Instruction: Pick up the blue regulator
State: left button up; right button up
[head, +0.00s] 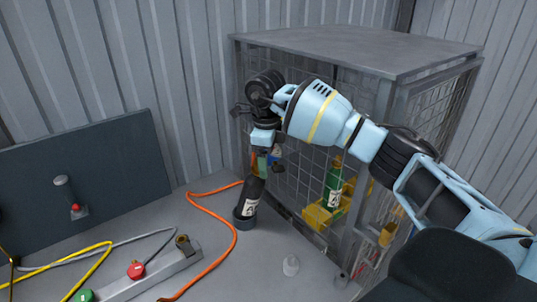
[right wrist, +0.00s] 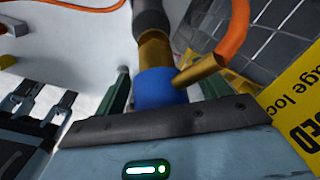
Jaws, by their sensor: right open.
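The blue regulator (right wrist: 158,88) shows in the right wrist view as a blue collar with brass parts, below a dark bottle neck (right wrist: 152,18). An orange hose (right wrist: 234,28) runs from its brass side outlet. In the head view the regulator (head: 275,155) is a small blue patch, mostly hidden by my gripper, at the top of a dark labelled bottle (head: 250,193). My right gripper (head: 264,150) is open; in the right wrist view (right wrist: 166,88) its green fingers stand on either side of the regulator, with a gap at the left. Whether the right finger touches cannot be told. My left gripper is not seen.
A wire cage (head: 355,45) stands close on the right, holding a green bottle (head: 333,188) in a yellow stand (head: 322,218). A grey manifold (head: 150,275) with red and green knobs lies at front left. The orange hose crosses the floor. A small clear cup (head: 291,265) stands in front.

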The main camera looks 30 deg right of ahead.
jog(key=shift+f, duration=0.3)
jog(key=shift+c, duration=0.3)
jog(key=shift+r, duration=0.1)
jog(key=c, duration=1.1)
